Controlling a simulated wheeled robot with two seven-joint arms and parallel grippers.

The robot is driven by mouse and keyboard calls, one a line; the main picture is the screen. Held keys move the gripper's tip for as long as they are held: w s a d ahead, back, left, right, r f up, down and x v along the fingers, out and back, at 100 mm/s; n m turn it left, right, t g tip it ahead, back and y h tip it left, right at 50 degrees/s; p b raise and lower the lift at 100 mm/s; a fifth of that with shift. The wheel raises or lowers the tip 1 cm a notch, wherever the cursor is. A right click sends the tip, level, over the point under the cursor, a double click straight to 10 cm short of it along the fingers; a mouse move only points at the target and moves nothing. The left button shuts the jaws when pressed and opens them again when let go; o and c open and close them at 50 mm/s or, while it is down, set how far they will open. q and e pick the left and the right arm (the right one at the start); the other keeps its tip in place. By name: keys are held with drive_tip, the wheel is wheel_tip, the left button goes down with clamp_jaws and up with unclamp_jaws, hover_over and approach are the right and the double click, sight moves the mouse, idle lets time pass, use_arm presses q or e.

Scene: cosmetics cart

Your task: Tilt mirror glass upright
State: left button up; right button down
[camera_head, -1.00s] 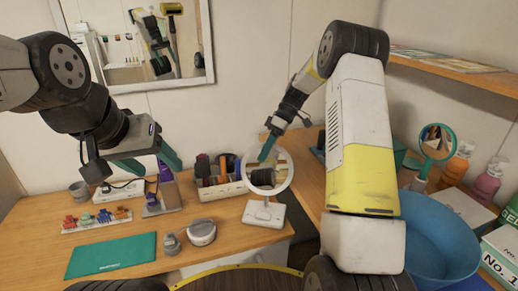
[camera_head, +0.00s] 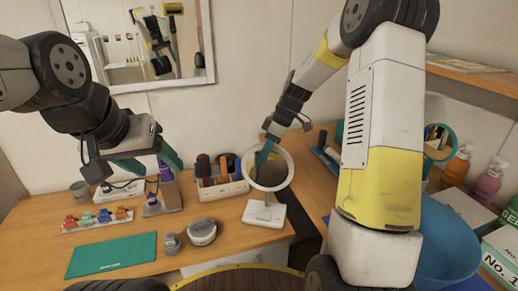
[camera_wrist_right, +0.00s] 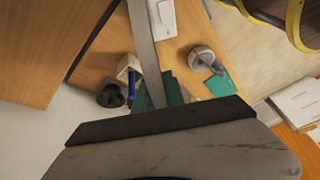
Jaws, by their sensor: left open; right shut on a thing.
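The round mirror (camera_head: 289,178) has a white rim and stands on a white base (camera_head: 264,213) on the wooden table. In the right wrist view the mirror (camera_wrist_right: 144,40) shows nearly edge-on as a pale strip running down between teal fingers. My right gripper (camera_head: 264,152) is shut on the mirror's rim at its upper left; the exact contact is partly hidden. My left gripper (camera_head: 152,163) is open and empty, above the left part of the table.
A white organizer (camera_head: 222,190) with brushes and bottles stands just left of the mirror. A blue bowl (camera_head: 450,240) and pump bottles (camera_head: 486,184) are at the right.

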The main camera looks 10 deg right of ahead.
drive_tip(key=shift+s+t, duration=0.2)
drive_tip(key=shift+t, duration=0.3)
drive_tip(key=c, duration=1.4)
unclamp_jaws()
drive_tip(key=shift+a, duration=0.1)
drive_tip(key=v, duration=0.7)
drive_tip(key=shift+s, duration=0.1)
drive_tip(key=shift+s+r, duration=0.1)
drive_tip(key=shift+r, duration=0.35)
